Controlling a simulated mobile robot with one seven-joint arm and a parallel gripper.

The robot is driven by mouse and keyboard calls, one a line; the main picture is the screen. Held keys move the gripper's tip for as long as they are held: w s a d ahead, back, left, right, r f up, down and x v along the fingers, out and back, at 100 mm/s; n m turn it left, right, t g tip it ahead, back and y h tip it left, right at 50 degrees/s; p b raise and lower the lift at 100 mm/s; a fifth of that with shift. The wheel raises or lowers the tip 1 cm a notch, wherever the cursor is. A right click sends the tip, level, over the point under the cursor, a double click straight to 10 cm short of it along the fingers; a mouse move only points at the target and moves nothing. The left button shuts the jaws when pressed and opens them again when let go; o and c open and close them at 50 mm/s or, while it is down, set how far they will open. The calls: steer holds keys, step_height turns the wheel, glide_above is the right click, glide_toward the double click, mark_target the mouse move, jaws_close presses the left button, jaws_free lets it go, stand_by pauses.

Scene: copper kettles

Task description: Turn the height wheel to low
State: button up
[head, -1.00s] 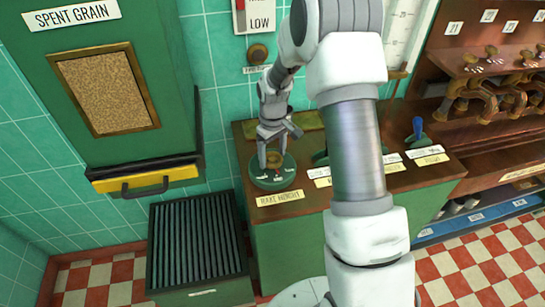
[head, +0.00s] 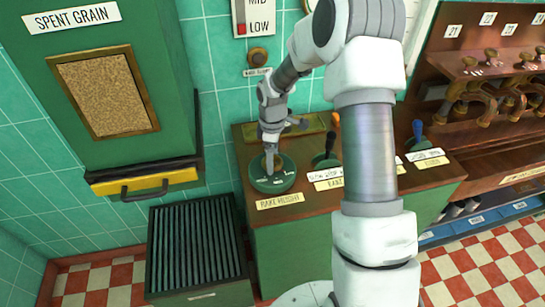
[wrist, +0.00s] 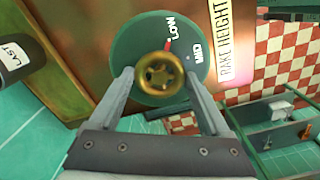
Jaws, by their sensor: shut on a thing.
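The height wheel is a brass knob (wrist: 160,76) on a round green dial (wrist: 128,50), at the left end of the counter. The dial also shows in the head view (head: 284,184), above a RAKE HEIGHT label (head: 280,201). In the wrist view, its red pointer (wrist: 167,45) lines up with the LOW mark (wrist: 172,27); MID (wrist: 197,53) is to the right. My gripper (wrist: 160,82) is shut on the brass knob, one finger on each side. It also shows in the head view (head: 270,166). The wall gauge (head: 254,17) has its red marker level with LOW.
Blue-handled (head: 417,130) and dark levers stand farther right on the counter (head: 250,215). A dark slatted box (head: 195,240) stands on the floor at left, below the green SPENT GRAIN cabinet (head: 140,145). Brass valves (head: 480,95) fill the right shelves.

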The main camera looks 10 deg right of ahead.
stand_by(0.4)
steer(key=o, duration=1.2)
step_height(320, 180, up, 18)
steer(key=shift+f, duration=0.25)
